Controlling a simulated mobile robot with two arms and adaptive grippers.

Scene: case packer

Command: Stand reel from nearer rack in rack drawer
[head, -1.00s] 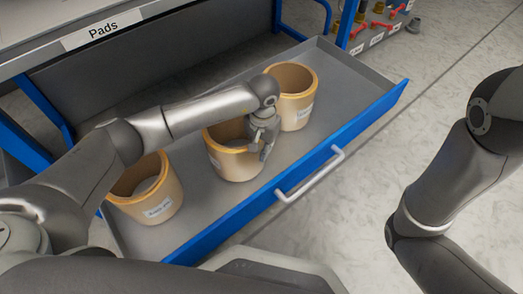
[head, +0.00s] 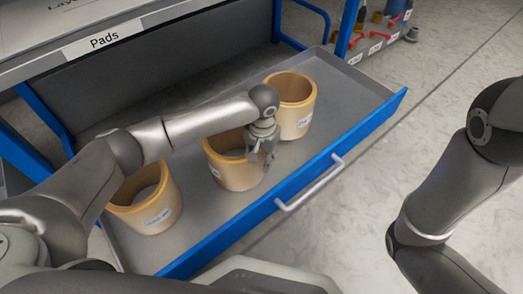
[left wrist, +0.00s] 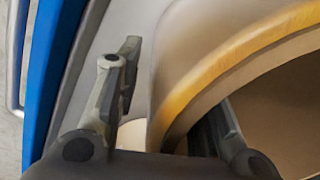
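Three tan reels with orange rims stand upright in the open grey drawer (head: 345,90): a left reel (head: 150,215), a middle reel (head: 232,174) and a right reel (head: 298,118). My left gripper (head: 262,152) is at the right side of the middle reel's rim, pointing down. In the left wrist view, my left gripper (left wrist: 170,120) is open, with one finger outside the reel wall (left wrist: 240,65) and the other inside. A gap shows between the outer finger and the wall. My right gripper is out of view; only my right arm shows.
The drawer has a blue front (head: 360,140) with a pale handle (head: 310,184). A shelf edge labelled "Pads" (head: 104,40) overhangs behind. A rack with red-handled items (head: 378,36) stands at the back right. Bare drawer floor lies right of the right reel.

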